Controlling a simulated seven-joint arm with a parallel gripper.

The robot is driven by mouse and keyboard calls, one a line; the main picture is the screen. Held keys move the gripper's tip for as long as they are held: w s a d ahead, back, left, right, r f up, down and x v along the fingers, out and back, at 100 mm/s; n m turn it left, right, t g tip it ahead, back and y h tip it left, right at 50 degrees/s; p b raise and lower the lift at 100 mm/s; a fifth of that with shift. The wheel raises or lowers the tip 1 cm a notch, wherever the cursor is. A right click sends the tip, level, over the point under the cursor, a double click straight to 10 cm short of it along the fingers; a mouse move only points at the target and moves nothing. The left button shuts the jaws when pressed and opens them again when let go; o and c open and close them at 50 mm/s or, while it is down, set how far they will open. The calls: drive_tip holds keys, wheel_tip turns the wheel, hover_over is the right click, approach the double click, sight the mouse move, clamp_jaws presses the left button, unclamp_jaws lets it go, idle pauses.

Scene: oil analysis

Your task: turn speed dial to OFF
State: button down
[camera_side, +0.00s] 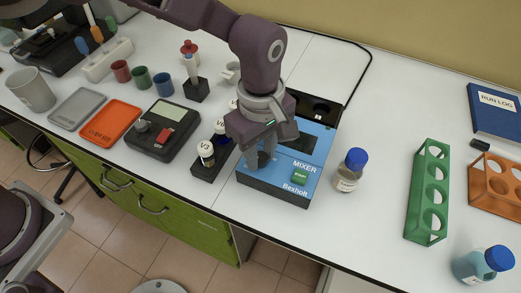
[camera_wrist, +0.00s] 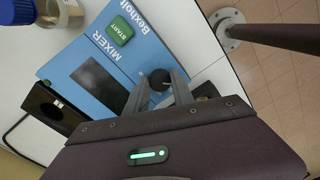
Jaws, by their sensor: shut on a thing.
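The blue Bexholt mixer (camera_side: 281,193) stands near the front edge of the white bench. It has a dark display, a green START button (camera_side: 299,178) and a round black speed dial (camera_wrist: 160,79). My gripper (camera_side: 266,157) points down over the left part of the mixer's front panel. In the wrist view, the two fingers of my gripper (camera_wrist: 158,88) are shut on the dial, one on each side. The fingers hide part of the dial, and I cannot read its setting. The START button also shows in the wrist view (camera_wrist: 120,30).
Left of the mixer is a black rack (camera_side: 207,172) with several vials, close to my gripper. A blue-capped bottle (camera_side: 349,171) stands just right of the mixer. Farther right are a green rack (camera_side: 428,193) and an orange rack (camera_side: 497,186). The bench between bottle and green rack is clear.

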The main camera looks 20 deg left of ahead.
sight(261, 157)
drive_tip(key=c, duration=1.1)
unclamp_jaws()
wheel_tip(261, 157, up, 6)
drive_tip(key=shift+r, duration=0.6)
